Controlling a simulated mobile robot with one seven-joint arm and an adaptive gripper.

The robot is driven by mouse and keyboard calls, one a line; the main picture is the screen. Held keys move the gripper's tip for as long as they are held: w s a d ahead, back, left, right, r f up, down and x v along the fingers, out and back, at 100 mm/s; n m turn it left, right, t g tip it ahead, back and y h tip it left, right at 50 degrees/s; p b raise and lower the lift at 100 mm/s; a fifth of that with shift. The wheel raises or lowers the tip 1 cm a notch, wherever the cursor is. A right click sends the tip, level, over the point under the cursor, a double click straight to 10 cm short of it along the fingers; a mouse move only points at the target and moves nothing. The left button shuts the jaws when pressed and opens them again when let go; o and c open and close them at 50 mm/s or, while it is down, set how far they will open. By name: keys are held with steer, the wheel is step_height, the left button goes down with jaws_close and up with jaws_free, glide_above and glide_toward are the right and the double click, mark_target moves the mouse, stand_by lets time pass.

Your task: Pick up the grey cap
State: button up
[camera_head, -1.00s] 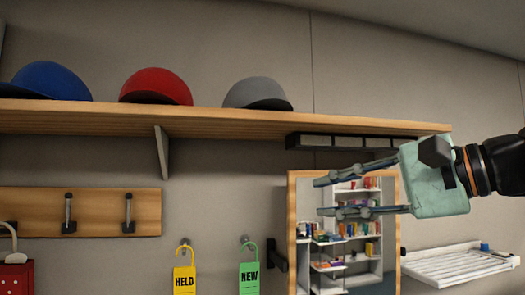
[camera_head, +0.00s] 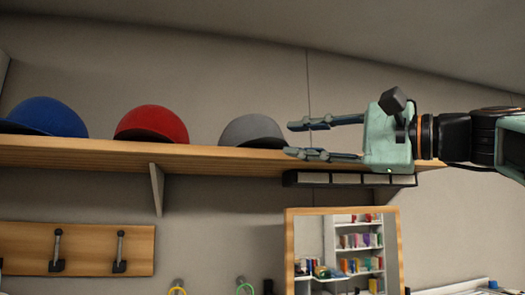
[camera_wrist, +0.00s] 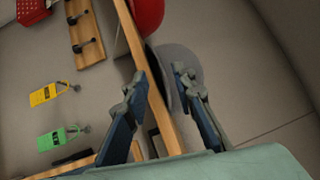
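The grey cap (camera_head: 253,130) sits on the wooden shelf (camera_head: 200,156), right of the red cap and with its dark brim toward the front edge. My gripper (camera_head: 308,139) is to the right of the grey cap, pointing left at about shelf height. Its two fingers are apart with nothing between them in the head view. In the wrist view the grey cap (camera_wrist: 180,68) shows past the open fingertips (camera_wrist: 160,82), partly hidden behind the right one. I cannot tell how far the fingertips are from the cap in depth.
The red cap (camera_head: 151,124) and the blue cap (camera_head: 45,115) stand farther left on the shelf. Below are a hook board (camera_head: 80,248), a mirror (camera_head: 343,250) and a dark strip (camera_head: 349,180) under the shelf. The wall above the caps is bare.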

mark_target(279, 139)
steer(key=x, duration=0.3)
steer(key=shift+w+a+r, duration=0.1)
steer(key=shift+a, duration=0.25)
